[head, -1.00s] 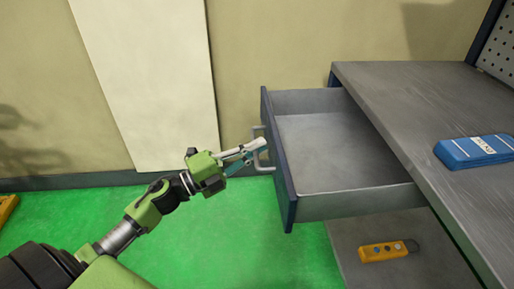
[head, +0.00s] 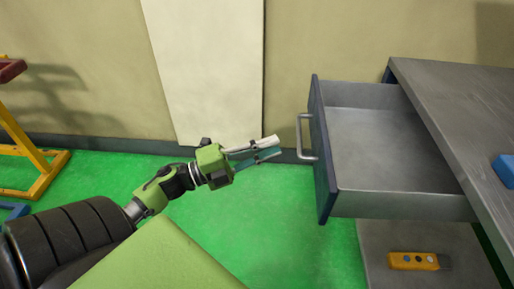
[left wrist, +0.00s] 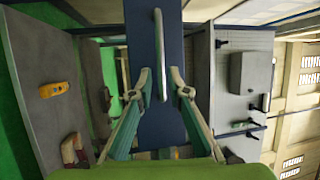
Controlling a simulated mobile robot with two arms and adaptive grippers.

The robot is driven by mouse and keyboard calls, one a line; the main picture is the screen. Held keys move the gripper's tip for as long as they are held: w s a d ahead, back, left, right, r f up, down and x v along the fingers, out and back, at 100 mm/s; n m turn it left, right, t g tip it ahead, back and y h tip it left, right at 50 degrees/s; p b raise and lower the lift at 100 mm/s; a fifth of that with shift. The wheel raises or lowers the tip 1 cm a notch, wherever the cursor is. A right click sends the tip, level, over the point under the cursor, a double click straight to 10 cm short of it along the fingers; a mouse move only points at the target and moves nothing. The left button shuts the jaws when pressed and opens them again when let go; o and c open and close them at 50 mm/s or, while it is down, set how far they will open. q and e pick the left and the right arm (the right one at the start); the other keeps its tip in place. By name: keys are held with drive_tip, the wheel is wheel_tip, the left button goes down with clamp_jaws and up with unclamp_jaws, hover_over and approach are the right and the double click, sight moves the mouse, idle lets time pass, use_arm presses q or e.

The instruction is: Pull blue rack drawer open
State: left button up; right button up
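The drawer (head: 385,150) stands pulled out of the grey rack, and its inside looks empty. Its dark blue front (head: 321,160) faces left and carries a pale bar handle (head: 301,137). My left gripper (head: 278,147) is open and empty, a short gap left of the handle and not touching it. In the left wrist view the two fingers (left wrist: 161,75) are spread, with the handle (left wrist: 160,50) ahead between them and the blue front (left wrist: 142,45) behind it. My right gripper is not in view.
The rack's grey top (head: 455,110) carries a blue object (head: 505,170) at the right edge. A yellow device (head: 414,261) lies on the lower shelf. A yellow frame (head: 45,180) stands at far left. Green floor (head: 280,220) left of the drawer is clear.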

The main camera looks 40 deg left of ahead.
use_arm(q)
drive_tip(key=shift+v, duration=1.7)
drive_tip(key=shift+w+a, duration=0.1)
